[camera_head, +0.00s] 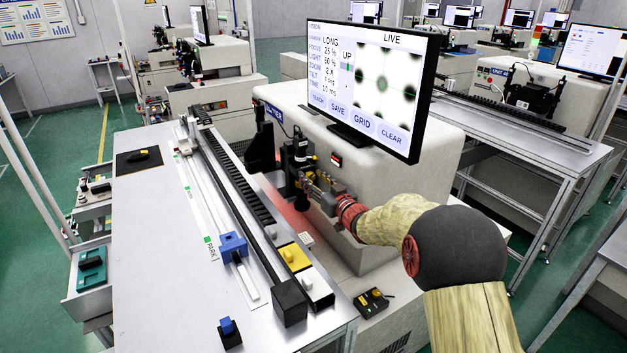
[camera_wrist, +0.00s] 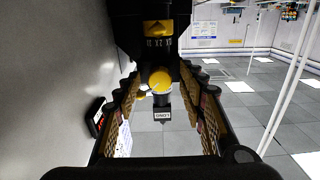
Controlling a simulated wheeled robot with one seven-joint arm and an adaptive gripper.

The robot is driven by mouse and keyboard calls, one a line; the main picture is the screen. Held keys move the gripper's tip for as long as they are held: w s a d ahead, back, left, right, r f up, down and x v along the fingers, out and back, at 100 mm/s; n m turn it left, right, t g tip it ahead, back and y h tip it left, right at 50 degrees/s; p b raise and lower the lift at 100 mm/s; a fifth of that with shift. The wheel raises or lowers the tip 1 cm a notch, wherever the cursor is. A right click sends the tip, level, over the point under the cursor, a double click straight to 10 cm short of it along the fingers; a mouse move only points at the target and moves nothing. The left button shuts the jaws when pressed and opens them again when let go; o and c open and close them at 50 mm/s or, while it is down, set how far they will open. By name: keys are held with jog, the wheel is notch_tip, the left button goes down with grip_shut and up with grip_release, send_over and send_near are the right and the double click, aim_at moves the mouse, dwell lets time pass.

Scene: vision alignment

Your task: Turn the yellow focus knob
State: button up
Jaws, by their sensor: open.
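The yellow focus knob, as I take it, is the round yellow part (camera_wrist: 160,79) in the wrist view. It sits between my fingers, with a pale part and a tag reading "LONG" just below it. My gripper (camera_wrist: 160,106) is open, one finger on each side of the knob. I see a gap on both sides and cannot tell any contact. In the head view my gripper (camera_head: 312,184) reaches left to the dark camera unit (camera_head: 297,152) at the front of the machine. The knob itself is not clear there. A second yellow part (camera_wrist: 158,28) shows higher up.
The monitor (camera_head: 366,88) reads LONG, focus 25 %, beside a live picture of blurred dark spots. The pale machine body (camera_head: 375,155) stands close behind my gripper. A black toothed rail (camera_head: 235,175), yellow block (camera_head: 294,257) and blue block (camera_head: 233,245) are on the bench.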

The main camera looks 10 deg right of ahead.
jog(key=shift+c, duration=0.6)
grip_shut()
jog(key=shift+b, duration=0.3)
jog(key=n+b, duration=0.5)
jog(key=shift+f, duration=0.2)
jog(key=shift+r+n+b, duration=0.1)
jog(key=shift+n+b, duration=1.35)
jog(key=shift+n, duration=0.35)
jog(key=shift+o, duration=0.5)
grip_release()
jog(key=shift+a, duration=0.1)
